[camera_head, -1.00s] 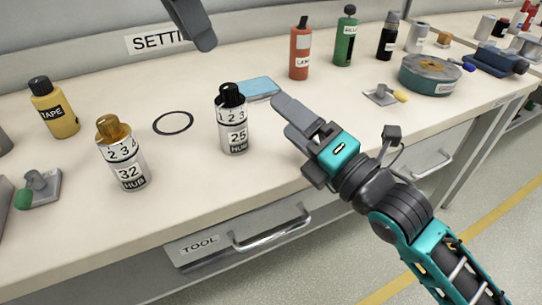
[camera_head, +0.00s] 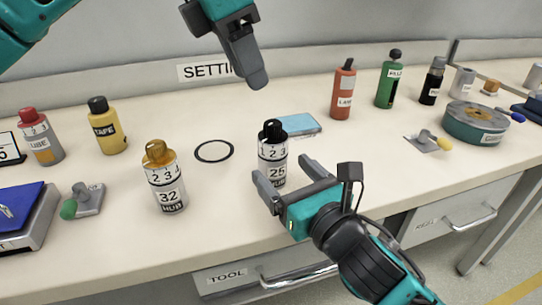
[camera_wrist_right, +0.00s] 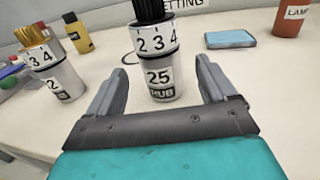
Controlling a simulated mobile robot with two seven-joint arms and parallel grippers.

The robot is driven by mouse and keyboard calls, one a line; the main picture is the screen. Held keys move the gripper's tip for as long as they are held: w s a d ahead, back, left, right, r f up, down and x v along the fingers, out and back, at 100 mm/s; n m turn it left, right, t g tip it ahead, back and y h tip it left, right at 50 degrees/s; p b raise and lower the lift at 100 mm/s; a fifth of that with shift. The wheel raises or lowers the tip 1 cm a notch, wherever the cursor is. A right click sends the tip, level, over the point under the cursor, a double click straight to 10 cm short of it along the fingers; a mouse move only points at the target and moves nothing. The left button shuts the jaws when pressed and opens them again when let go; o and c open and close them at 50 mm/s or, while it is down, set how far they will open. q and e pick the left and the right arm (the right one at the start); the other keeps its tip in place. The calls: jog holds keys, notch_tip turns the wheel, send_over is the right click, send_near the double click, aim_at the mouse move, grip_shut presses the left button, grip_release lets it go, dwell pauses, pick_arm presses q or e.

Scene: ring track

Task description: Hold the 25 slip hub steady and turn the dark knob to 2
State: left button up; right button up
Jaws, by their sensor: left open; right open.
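The 25 slip hub (camera_head: 272,165) is a silver cylinder with a white number ring and a "25" label, upright on the bench. Its dark knob (camera_head: 272,130) is on top; in the right wrist view the ring below it shows 2, 3, 4. My right gripper (camera_head: 285,178) is open in front of the hub, its fingers pointing at it. In the right wrist view the hub (camera_wrist_right: 160,76) stands between and just beyond the fingertips, with no clear contact. My left gripper (camera_head: 256,80) hangs above and behind the hub, pointing down, its jaws seen edge-on, holding nothing.
A 32 hub with a gold knob (camera_head: 165,180) stands to the left. A black ring (camera_head: 214,151) lies between the hubs, and a blue pad (camera_head: 299,124) lies behind. A red bottle (camera_head: 343,92) and a green bottle (camera_head: 390,82) stand back right.

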jog(key=x, duration=0.7)
jog(key=shift+f, duration=0.1)
jog(key=shift+c, duration=0.2)
